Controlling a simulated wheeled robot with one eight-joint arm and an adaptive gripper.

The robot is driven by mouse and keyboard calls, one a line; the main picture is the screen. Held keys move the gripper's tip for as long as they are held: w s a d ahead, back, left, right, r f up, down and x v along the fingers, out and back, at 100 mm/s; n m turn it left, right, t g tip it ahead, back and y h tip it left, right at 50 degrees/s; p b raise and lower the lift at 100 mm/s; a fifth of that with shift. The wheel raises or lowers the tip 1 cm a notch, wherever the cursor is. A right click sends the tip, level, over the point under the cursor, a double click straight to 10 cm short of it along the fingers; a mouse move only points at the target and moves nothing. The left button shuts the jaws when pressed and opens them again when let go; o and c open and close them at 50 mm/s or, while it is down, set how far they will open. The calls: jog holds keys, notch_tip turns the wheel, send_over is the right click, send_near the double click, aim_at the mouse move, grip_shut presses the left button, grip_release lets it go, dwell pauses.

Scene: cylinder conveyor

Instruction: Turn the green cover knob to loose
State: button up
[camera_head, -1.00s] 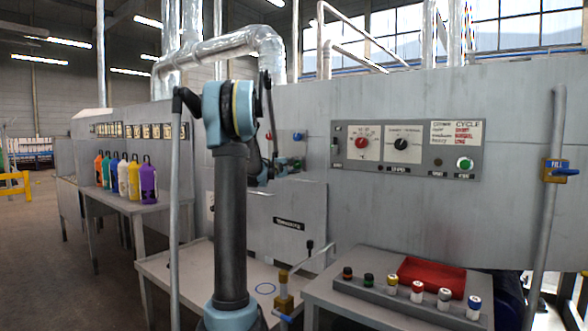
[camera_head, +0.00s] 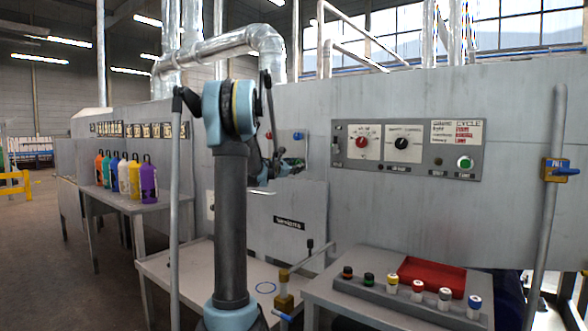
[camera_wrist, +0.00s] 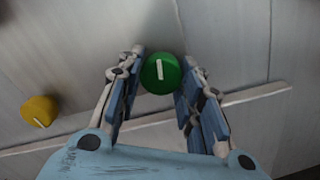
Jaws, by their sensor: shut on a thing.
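The green cover knob (camera_wrist: 160,74) is round with a white pointer line, nearly upright in the wrist view, and is set on a grey metal panel. My gripper (camera_wrist: 160,82) has its two fingers on the left and right sides of the knob and is shut on it. In the head view my gripper (camera_head: 290,165) is at the grey machine wall behind my arm, and the knob is mostly hidden there.
A yellow knob (camera_wrist: 39,111) is left of my gripper in the wrist view. A blue knob (camera_head: 298,136) is just above my gripper in the head view. A control panel (camera_head: 408,170) is to the right, and several coloured bottles (camera_head: 149,184) stand on the left table.

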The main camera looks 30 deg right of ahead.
jog(key=shift+w+n, duration=0.1)
jog(key=shift+n, duration=1)
jog(key=o, duration=1.1)
jog(key=shift+c, duration=0.2)
jog(key=shift+a, duration=0.1)
jog(key=v, duration=1.2)
jog(key=shift+f, duration=0.1)
